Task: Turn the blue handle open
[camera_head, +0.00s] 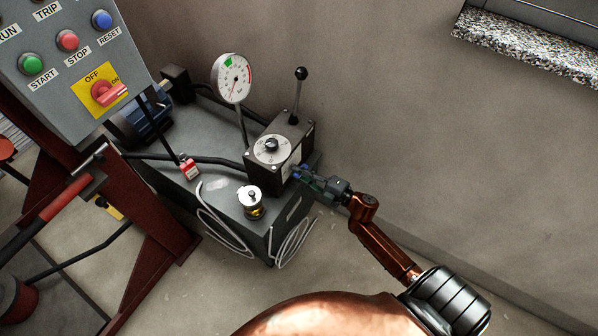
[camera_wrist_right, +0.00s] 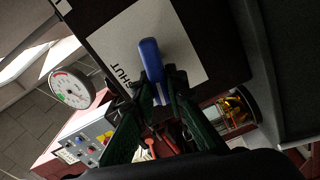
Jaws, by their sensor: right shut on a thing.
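The blue handle (camera_wrist_right: 151,60) is on a pale plate marked "SHUT" (camera_wrist_right: 118,75), on the side of a dark valve box (camera_head: 290,143). In the wrist view the handle runs down from the plate in between my fingers. My right gripper (camera_wrist_right: 153,92) is shut on it, one green finger on each side. In the head view my right gripper (camera_head: 312,180) reaches the box's right side from the lower right, and its fingers cover most of the handle. My left gripper is not in view.
The box stands on a grey tank (camera_head: 222,188) with a gauge (camera_head: 233,79), a black-knobbed lever (camera_head: 299,92) and a brass-and-silver cap (camera_head: 252,199). A control panel (camera_head: 62,75) with buttons and a red switch is at the upper left. The floor right of the tank is clear.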

